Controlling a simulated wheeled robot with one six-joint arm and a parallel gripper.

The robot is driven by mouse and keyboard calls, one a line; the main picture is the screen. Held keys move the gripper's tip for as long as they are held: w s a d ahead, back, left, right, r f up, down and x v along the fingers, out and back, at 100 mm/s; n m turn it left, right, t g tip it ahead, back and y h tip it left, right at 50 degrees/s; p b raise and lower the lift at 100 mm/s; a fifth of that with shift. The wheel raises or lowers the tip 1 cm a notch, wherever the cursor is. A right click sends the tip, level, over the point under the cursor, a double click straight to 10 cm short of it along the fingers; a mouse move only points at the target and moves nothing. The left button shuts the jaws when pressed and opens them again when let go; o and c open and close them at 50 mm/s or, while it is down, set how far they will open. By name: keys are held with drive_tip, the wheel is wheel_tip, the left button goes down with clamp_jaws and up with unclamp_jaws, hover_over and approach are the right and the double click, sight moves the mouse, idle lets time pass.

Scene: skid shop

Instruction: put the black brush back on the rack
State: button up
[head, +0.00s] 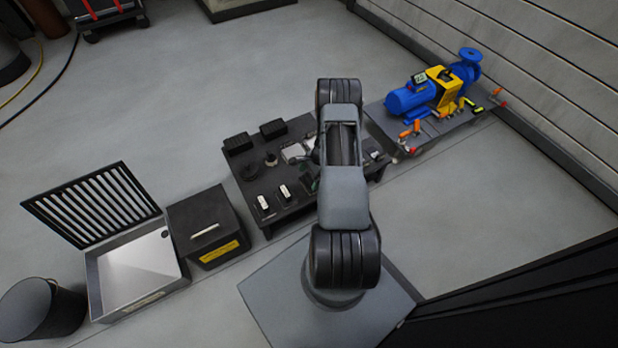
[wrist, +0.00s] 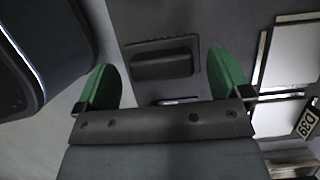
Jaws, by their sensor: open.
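My gripper (wrist: 166,82) is open in the wrist view, its two green fingertips spread apart with nothing held between them. A dark oblong block (wrist: 165,58) shows beyond and between the fingertips on a dark grey surface; I cannot tell if it is the black brush. In the head view my arm hides the gripper and the middle of the dark low table (head: 290,216). Two black ribbed blocks, one at the left (head: 238,144) and one at the back (head: 273,129), stand on that table. I cannot make out the brush or the rack for sure.
Two white-topped items (head: 285,192) stand on the table's front left. A blue pump (head: 408,99) on a grey skid is at the right by the wall. A black box (head: 208,226), a grey open-lidded tray (head: 130,272) and a dark bin (head: 42,312) stand left.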

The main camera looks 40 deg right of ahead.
drive_tip(key=p+v, duration=0.3)
drive_tip(key=v, duration=0.7)
drive_tip(key=shift+r, duration=0.3)
